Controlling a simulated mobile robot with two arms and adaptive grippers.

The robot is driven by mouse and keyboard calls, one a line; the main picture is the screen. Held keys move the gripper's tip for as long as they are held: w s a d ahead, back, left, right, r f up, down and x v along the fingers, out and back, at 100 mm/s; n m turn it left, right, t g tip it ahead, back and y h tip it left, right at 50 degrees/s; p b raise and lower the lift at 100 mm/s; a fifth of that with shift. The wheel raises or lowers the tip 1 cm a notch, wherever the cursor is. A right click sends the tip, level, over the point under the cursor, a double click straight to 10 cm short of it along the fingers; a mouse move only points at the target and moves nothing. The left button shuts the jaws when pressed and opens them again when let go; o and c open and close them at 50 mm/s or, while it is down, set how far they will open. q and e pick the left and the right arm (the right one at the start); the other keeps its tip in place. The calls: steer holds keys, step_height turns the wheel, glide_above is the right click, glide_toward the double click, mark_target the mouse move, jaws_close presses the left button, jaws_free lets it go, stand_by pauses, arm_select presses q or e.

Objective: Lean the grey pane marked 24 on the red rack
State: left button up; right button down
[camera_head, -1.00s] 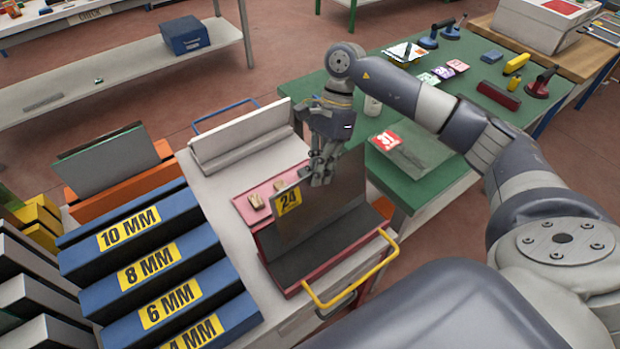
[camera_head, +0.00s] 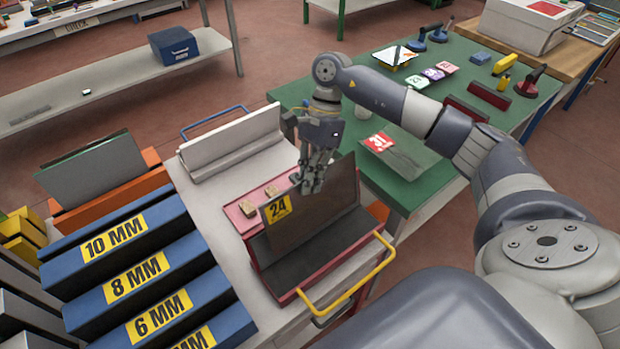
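The grey pane marked 24 (camera_head: 335,192) stands nearly upright at the red rack (camera_head: 293,299), with its yellow number label at its upper left corner. Its lower edge appears to meet the rack's dark sloping face; exact contact is unclear. My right gripper (camera_head: 311,187) is at the pane's top edge, fingers pointing down, some overlapping the face toward me. Any finger behind the pane is hidden, so I cannot tell whether they are closed on it. My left gripper is out of view.
A yellow handle (camera_head: 352,282) borders the rack's front right. Blue stepped blocks (camera_head: 193,284) marked in MM stand left. A light grey rack (camera_head: 236,143) is behind, and an orange rack (camera_head: 107,200) holds another pane. The green table (camera_head: 420,190) carries cards, tools and a pane marked 31.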

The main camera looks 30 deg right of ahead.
mark_target(310, 197)
steer(key=shift+f+b, duration=2.4)
steer(key=shift+f, duration=0.5)
steer(key=c, duration=1.7)
jaws_free()
steer(key=shift+f, duration=0.1)
steer(key=v, duration=1.2)
steer(key=shift+s, duration=0.1)
